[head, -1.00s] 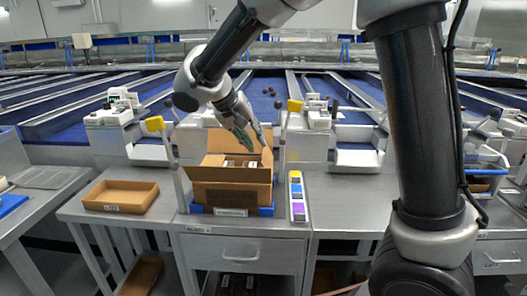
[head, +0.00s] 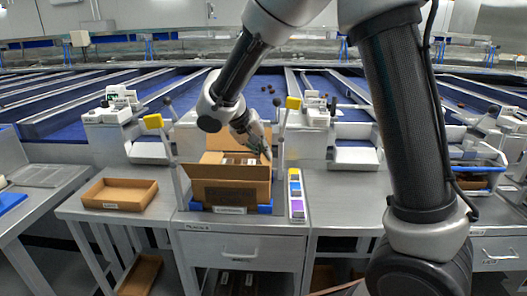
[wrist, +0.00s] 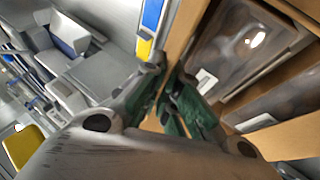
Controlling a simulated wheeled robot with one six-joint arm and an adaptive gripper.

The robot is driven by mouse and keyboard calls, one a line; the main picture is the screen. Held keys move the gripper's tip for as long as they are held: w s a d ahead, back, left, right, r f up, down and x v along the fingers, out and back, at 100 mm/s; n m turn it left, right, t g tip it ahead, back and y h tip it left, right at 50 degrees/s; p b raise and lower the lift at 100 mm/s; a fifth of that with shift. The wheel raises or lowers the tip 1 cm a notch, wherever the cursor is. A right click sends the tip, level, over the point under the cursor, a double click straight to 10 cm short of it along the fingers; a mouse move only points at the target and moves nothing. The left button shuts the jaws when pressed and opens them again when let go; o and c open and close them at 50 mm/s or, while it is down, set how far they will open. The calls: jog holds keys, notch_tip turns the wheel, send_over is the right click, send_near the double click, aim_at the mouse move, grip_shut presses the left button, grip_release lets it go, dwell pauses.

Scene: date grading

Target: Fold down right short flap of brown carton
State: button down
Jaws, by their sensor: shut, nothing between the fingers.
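The brown carton (head: 230,192) stands open on the middle bench in the head view, its front and back flaps upright. My gripper (head: 262,153) is at the carton's right side, by the right short flap. In the wrist view the fingers (wrist: 167,82) are shut and empty, with green pads. A brown cardboard edge (wrist: 183,28), on the carton's right side, runs down to the fingertips. Whether they touch it I cannot tell. Dark packs with white labels (wrist: 235,45) lie inside the carton. The right flap's exact angle is partly hidden by my gripper.
A strip with blue, yellow and purple patches (head: 296,195) lies right of the carton. A shallow brown tray (head: 120,195) is on the left bench. The bench right of the strip is clear.

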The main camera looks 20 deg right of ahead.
jog(key=shift+a, duration=0.1)
jog(key=shift+w+a+f+n+g+h, duration=0.2)
jog(key=shift+a+f+h, duration=0.1)
jog(key=shift+h, duration=0.4)
jog(key=shift+w+a+f+n+g+h, duration=0.1)
jog(key=shift+a+f+g+h, duration=0.15)
jog(key=shift+h, duration=0.45)
jog(key=shift+a+f+n+h, duration=0.3)
jog(key=shift+a+h, duration=0.15)
jog(key=shift+h, duration=0.65)
jog(key=c, duration=1.7)
grip_release()
